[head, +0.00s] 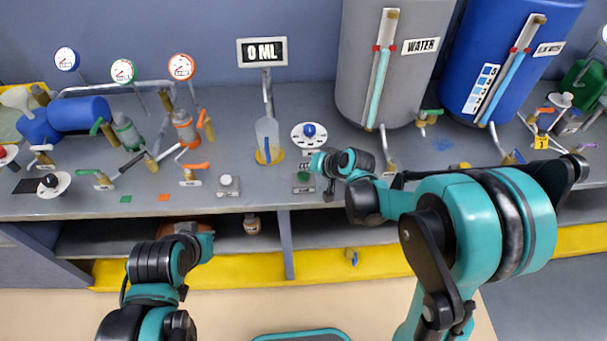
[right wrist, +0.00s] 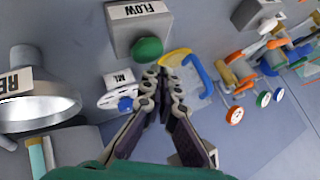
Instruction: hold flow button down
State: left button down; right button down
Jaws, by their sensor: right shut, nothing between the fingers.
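The green flow button (right wrist: 148,49) sits on the grey box labelled FLOW (right wrist: 138,12) in the right wrist view. In the head view the green button (head: 303,175) is near the table's front edge. My right gripper (head: 328,194) is just right of it there, shut and empty, pointing down. In the right wrist view its fingertips (right wrist: 160,73) show close beside the button; I cannot tell whether they touch it. The display (head: 262,51) reads 0 ML above a clear jug (head: 267,137) on a yellow disc. My left gripper (head: 204,241) is low at the table front, its jaws unclear.
A dial with a blue knob (head: 309,133) stands just behind the button. A white button box (head: 228,185) is to the left. Grey (head: 360,60) and blue (head: 480,85) tanks stand behind right. Valves and gauges crowd the left side.

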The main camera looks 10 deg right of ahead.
jog(key=shift+f+b, duration=0.4)
jog(key=shift+f, duration=0.05)
jog(key=shift+f+b, duration=0.45)
dwell(7.1)
